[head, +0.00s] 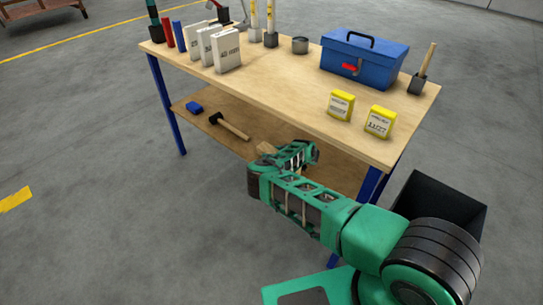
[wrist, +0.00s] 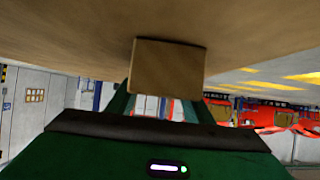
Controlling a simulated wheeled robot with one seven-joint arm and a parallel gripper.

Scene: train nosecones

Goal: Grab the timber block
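The timber block (wrist: 168,70) is a plain brown block with a flat face towards the wrist camera. In the wrist view it is at the centre, against the brown shelf surface that fills the top of the picture. In the head view a small tan part of the block (head: 265,148) shows beside my gripper (head: 285,155) at the lower shelf's front edge. Two green fingers of my gripper also show in the wrist view (wrist: 163,97), spread and reaching to the block. The block hides their tips, so I cannot tell if they grip it.
The lower shelf (head: 205,118) also holds a hammer (head: 230,126) and a blue item (head: 194,107). The tabletop (head: 270,90) above bears a blue toolbox (head: 350,65), yellow-topped boxes (head: 341,105) and white boxes (head: 227,50). A black bin (head: 440,205) stands at the right.

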